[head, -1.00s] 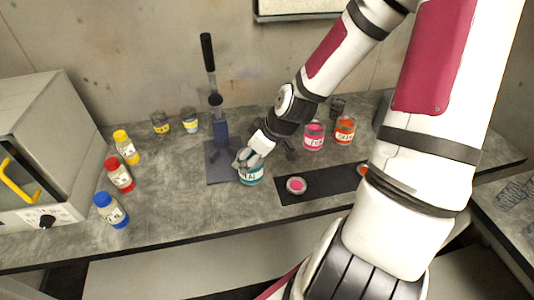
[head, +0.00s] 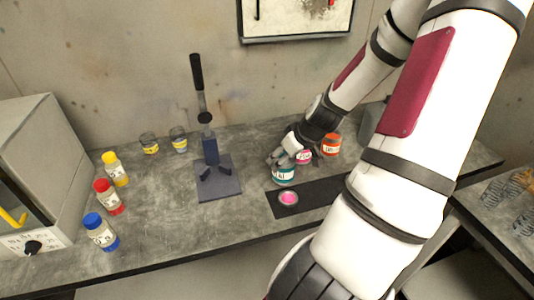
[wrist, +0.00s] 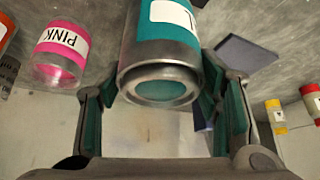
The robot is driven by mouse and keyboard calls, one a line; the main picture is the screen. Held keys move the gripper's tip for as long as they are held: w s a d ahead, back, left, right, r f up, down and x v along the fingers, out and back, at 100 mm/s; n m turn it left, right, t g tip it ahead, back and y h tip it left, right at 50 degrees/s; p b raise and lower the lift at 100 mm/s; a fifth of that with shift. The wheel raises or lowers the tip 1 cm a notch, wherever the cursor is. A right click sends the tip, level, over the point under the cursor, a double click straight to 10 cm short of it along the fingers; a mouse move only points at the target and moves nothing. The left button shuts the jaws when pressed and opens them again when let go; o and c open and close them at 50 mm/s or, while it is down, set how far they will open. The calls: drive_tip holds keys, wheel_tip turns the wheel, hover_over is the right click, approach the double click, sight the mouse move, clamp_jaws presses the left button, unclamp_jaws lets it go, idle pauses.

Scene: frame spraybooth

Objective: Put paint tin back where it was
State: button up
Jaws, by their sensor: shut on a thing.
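The teal paint tin (head: 284,175) is held by my gripper (head: 284,156) behind the left end of the dark mat (head: 322,198). In the wrist view the teal tin (wrist: 165,52) sits between the green finger pads of my gripper (wrist: 163,100), which is shut on it. Its metal end faces the camera. I cannot tell whether the tin touches the bench or hangs just above it. A pink tin (head: 304,158) stands right beside it, also in the wrist view (wrist: 60,50), with an orange tin (head: 331,145) further right.
A small pink-topped round container (head: 288,198) is on the mat's left end. A lever press (head: 211,155) stands left of the tin. Red (head: 107,197), yellow (head: 116,170) and blue (head: 101,232) capped bottles and two glass jars (head: 149,143) stand left. The bench between is clear.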

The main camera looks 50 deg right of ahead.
drive_tip(key=shift+w+d+f+b, duration=0.3)
drive_tip(key=shift+w+d+f, duration=0.55)
drive_tip(key=shift+w, duration=0.85)
drive_tip(key=shift+w+d+f+b, duration=0.3)
drive_tip(key=shift+w+d+f, duration=0.4)
drive_tip(key=shift+w+d, duration=0.7)
drive_tip(key=shift+w+d+f+b, duration=0.3)
drive_tip(key=shift+w+d+f, duration=0.4)
drive_tip(key=shift+w, duration=1.3)
drive_tip(key=shift+f, duration=0.15)
drive_tip(key=o, duration=1.5)
